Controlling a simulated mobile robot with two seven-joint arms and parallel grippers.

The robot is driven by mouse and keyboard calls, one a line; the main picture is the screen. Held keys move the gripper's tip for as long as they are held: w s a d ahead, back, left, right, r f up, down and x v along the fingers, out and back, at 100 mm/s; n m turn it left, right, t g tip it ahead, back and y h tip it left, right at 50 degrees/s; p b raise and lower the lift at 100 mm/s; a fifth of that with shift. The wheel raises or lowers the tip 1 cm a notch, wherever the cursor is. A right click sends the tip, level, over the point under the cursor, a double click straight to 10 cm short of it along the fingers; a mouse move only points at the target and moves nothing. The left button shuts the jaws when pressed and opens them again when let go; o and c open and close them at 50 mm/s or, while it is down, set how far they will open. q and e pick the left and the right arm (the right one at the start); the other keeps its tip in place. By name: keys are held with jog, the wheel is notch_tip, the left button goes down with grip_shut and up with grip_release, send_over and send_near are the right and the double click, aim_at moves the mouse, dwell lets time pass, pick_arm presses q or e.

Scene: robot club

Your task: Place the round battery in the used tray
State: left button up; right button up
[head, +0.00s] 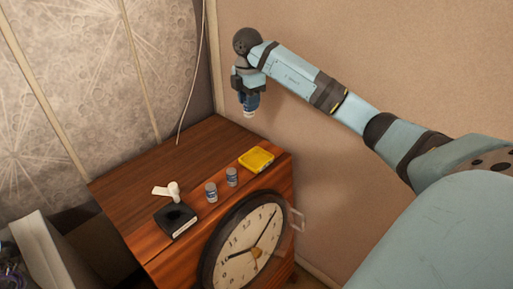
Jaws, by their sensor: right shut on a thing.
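My right gripper (249,104) hangs pointing down in the air above the back right of the wooden cabinet, near the wall. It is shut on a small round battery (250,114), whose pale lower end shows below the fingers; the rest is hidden. Two similar grey-blue cylinders, a left one (211,192) and a right one (232,177), stand upright on the cabinet top. A black square tray (166,222) with a white label lies near the front left edge; its label is too small to read. My left gripper is out of view.
A yellow flat tray or box (257,159) lies near the cabinet's right edge. A white object (173,190) stands behind the black tray. A large round clock (243,249) is at the cabinet's front. The back of the wooden top (190,150) is clear.

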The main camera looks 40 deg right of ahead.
jog(key=d+f+m, duration=0.1)
jog(key=f+m, duration=0.1)
jog(key=f, duration=0.4)
jog(key=d+f+m, duration=0.1)
jog(key=f+m, duration=0.1)
jog(key=f, duration=0.5)
jog(key=d+f+m, duration=0.1)
jog(key=f+m, duration=0.1)
jog(key=f, duration=0.5)
jog(key=shift+s, duration=0.1)
jog(key=o, duration=1)
jog(key=shift+f, duration=0.1)
jog(key=shift+r, duration=6.2)
